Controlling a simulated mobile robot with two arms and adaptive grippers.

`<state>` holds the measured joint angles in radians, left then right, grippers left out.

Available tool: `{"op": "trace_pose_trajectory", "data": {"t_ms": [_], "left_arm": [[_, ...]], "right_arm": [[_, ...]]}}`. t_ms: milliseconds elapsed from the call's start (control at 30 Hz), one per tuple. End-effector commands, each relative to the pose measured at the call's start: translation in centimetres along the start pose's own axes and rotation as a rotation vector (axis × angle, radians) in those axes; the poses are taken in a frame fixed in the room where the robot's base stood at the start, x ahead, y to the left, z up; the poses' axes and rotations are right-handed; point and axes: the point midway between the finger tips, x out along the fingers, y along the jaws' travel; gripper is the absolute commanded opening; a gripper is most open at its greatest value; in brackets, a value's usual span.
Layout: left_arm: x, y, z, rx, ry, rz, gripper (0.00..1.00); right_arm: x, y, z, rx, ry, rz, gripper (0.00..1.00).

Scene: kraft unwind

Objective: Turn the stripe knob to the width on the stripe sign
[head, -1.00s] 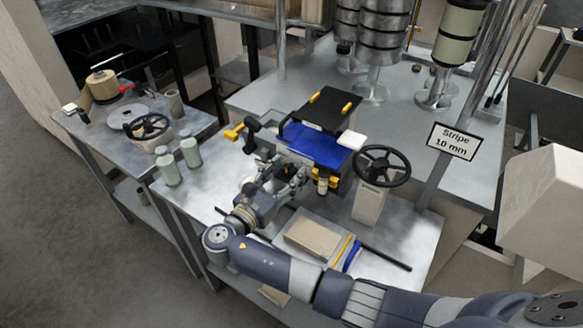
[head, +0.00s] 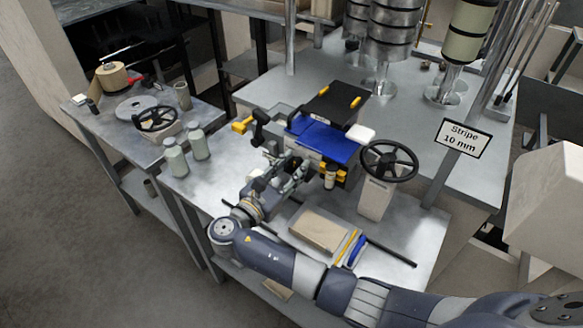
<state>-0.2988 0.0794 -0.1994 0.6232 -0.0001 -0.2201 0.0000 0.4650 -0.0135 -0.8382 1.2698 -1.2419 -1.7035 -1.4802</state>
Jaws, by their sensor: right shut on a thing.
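The stripe sign (head: 463,138) is a white board with a black border on a post at the right of the bench. It reads "Stripe 10 mm". A machine with a blue cover (head: 322,139) and a black top plate stands mid-bench. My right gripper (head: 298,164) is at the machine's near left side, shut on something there. The stripe knob is not clearly visible; the gripper covers the spot it holds, and no scale or pointer can be read. My left gripper is not in view.
A black handwheel (head: 389,161) on a pale stand is right of the machine. A cardboard-coloured block (head: 319,229) and a black rod lie in front. A side table with another handwheel (head: 156,118) is further left.

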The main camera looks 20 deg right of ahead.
Motion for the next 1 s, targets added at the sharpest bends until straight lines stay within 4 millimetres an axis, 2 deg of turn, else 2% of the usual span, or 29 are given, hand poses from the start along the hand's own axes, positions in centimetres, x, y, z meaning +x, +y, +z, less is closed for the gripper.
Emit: {"op": "trace_pose_trajectory", "data": {"t_ms": [367,700,1000], "left_arm": [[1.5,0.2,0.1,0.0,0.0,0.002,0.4],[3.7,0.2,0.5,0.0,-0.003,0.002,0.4],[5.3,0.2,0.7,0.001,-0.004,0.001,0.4]], "right_arm": [[0.1,-0.2,-0.2,0.333,-0.002,-0.001,0.07],[0.2,-0.4,-0.3,0.644,-0.004,0.0,0.07],[0.2,-0.4,-0.2,0.84,-0.006,0.001,0.07]]}}
